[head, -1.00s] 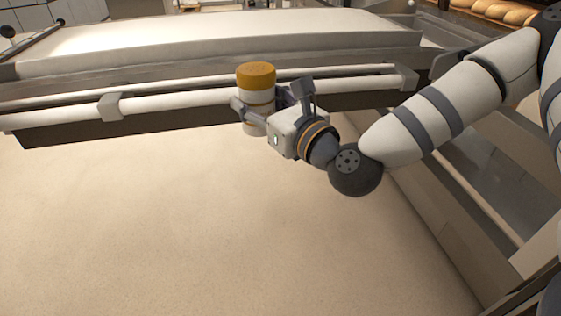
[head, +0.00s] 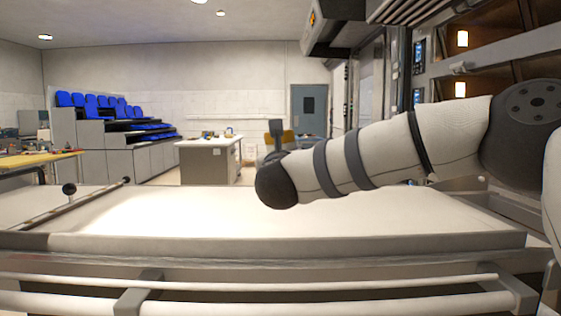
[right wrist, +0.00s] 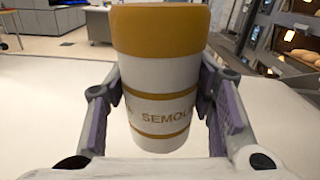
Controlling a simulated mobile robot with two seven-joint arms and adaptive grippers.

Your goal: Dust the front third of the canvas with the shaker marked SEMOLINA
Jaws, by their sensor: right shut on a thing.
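The shaker (right wrist: 160,75) is white with an orange cap and orange bands. The letters "SEMOL" show on its side in the right wrist view. My right gripper (right wrist: 160,108) is shut on its sides and holds it upright, cap up. In the head view my right wrist hides most of it; only a bit of its orange cap (head: 288,137) shows. The pale canvas (head: 350,215) stretches across the head view, below my right forearm. It also fills the lower part of the right wrist view (right wrist: 45,115). My left gripper is out of view.
Rails (head: 240,284) run along the canvas's near edge. Deck ovens (head: 460,60) stand at the right. Beyond are a white counter (head: 208,160), grey steps with blue items (head: 95,105) and a blue-grey door (head: 308,108). The space above the canvas's left part is clear.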

